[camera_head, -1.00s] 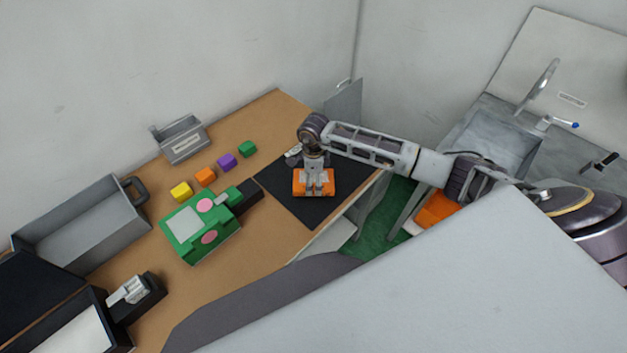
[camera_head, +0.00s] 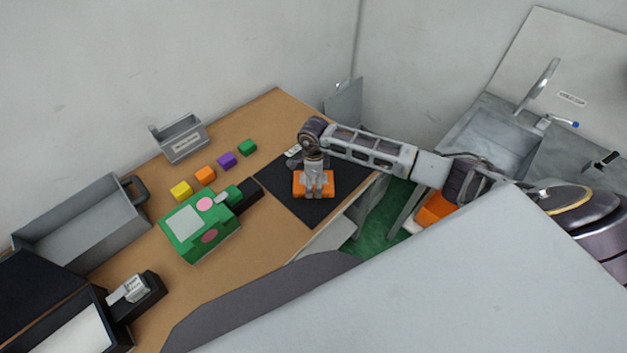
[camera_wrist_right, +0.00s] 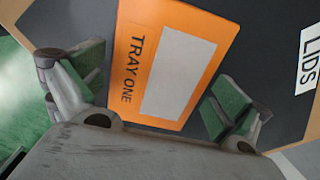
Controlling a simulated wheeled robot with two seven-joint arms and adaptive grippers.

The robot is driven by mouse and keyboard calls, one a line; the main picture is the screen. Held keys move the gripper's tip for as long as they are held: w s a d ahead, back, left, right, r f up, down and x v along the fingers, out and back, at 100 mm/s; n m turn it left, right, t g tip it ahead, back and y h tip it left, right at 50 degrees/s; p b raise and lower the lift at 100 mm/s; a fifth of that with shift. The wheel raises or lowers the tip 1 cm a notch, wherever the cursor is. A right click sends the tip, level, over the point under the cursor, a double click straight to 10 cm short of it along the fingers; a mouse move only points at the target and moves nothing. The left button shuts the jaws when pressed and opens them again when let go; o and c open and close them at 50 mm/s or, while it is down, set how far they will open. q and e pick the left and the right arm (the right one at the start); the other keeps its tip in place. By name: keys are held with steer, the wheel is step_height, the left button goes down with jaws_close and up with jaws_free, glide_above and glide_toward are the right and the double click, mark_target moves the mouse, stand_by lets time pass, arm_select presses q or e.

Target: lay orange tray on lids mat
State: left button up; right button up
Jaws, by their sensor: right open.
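The orange tray (camera_head: 301,184) lies on the black lids mat (camera_head: 316,211) on the brown table. In the right wrist view the tray (camera_wrist_right: 133,75) shows the text "TRAY ONE" and a grey panel, and the mat (camera_wrist_right: 262,75) carries a white "LIDS" label (camera_wrist_right: 308,58). My right gripper (camera_head: 314,186) is directly over the tray. In the wrist view its fingers (camera_wrist_right: 160,98) are spread, one on each side of the tray, with gaps between them and its edges. My left gripper is not seen.
A grey bin (camera_head: 85,245) and a small grey holder (camera_head: 182,140) stand behind.

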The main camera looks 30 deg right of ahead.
mark_target(314, 181)
steer(key=shift+r, duration=0.2)
step_height(314, 181, up, 12)
steer(key=b, duration=0.2)
stand_by(0.6)
steer(key=shift+f, duration=0.1)
stand_by(0.6)
